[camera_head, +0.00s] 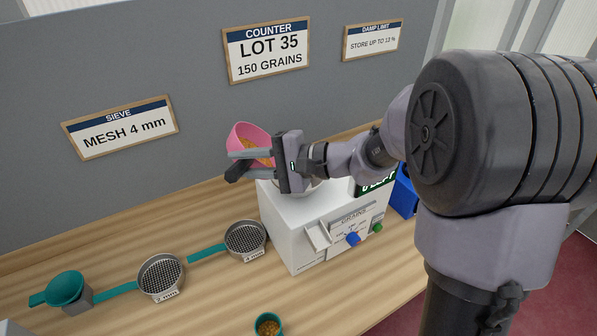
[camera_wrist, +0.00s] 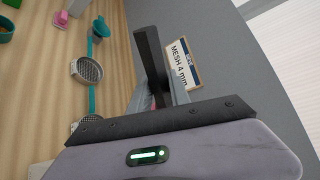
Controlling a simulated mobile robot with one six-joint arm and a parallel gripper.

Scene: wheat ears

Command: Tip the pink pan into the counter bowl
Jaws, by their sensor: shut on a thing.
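The pink pan (camera_head: 246,132) is held up at the left of the white counter's (camera_head: 291,215) top, tilted, with tan grains (camera_head: 256,149) showing inside. My gripper (camera_head: 238,163) is shut on it, and its fingers cross in front of the pan. The counter bowl (camera_head: 309,185) shows only as a pale rim behind and below my gripper; most of it is hidden, so I cannot tell what is in it. In the wrist view, my gripper (camera_wrist: 160,85) hides nearly all of the pan.
A teal cup of grains (camera_head: 268,325) stands in front. A blue object (camera_head: 403,196) is right of the counter. A pink block (camera_wrist: 62,19) shows in the wrist view.

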